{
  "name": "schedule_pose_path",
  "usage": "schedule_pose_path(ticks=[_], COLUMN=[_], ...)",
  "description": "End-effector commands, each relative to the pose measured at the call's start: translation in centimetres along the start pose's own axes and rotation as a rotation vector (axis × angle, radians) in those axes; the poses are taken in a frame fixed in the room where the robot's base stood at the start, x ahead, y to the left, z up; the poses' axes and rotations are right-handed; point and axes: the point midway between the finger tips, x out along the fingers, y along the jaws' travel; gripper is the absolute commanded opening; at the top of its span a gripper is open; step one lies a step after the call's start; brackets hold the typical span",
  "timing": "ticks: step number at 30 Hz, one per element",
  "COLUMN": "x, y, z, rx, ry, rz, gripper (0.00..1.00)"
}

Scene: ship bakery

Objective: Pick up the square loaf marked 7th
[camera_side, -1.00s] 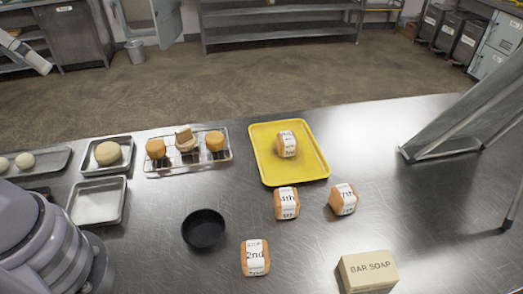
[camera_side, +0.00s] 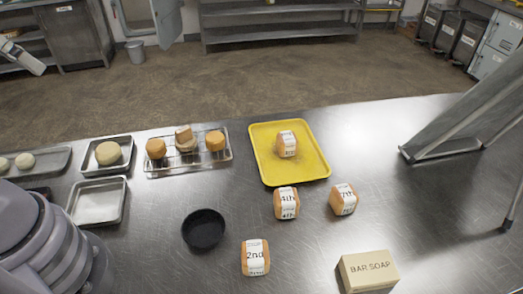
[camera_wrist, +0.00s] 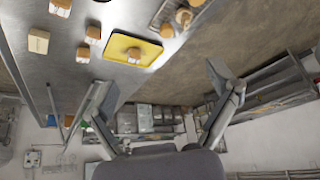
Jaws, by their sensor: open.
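The square loaf marked 7th (camera_side: 343,199) is golden brown with a white paper band. It sits on the steel table just off the lower right corner of the yellow tray (camera_side: 321,160). In the wrist view this loaf (camera_wrist: 83,54) is small, at upper left, left of the tray (camera_wrist: 154,49). My gripper (camera_wrist: 162,85) is open and empty, its fingers wide apart. It is well away from the loaf, with the far wall and shelving showing between its fingers. In the side view my gripper cannot be clearly made out.
Similar loaves marked 4th (camera_side: 287,204) and 2nd (camera_side: 255,257) stand left of the 7th; another loaf (camera_side: 287,144) is on the tray. Bar soap (camera_side: 368,271) and a black bowl (camera_side: 204,230) are nearby. A wire rack (camera_side: 222,161) with baked goods lies left; table right of the 7th is clear.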

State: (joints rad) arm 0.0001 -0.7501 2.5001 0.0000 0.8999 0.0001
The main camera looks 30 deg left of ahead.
Motion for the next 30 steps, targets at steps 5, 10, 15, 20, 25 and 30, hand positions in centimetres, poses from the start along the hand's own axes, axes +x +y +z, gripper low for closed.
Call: schedule_pose_path(ticks=[5,10,15,20,25,30], x=[0.0,0.0,0.7,3.8,9.5,16.6], y=[0.0,0.0,0.8,4.6,11.5,19.5], z=[0.0,0.0,-2.1,-8.8,-16.3,-20.5], rx=[0.000,0.000,0.021,0.074,0.114,0.135], ry=[0.000,0.000,0.019,0.094,0.205,0.311], rz=[0.000,0.000,0.030,0.128,0.236,0.300], gripper=[1.00,1.00,1.00,1.00,1.00,1.00])
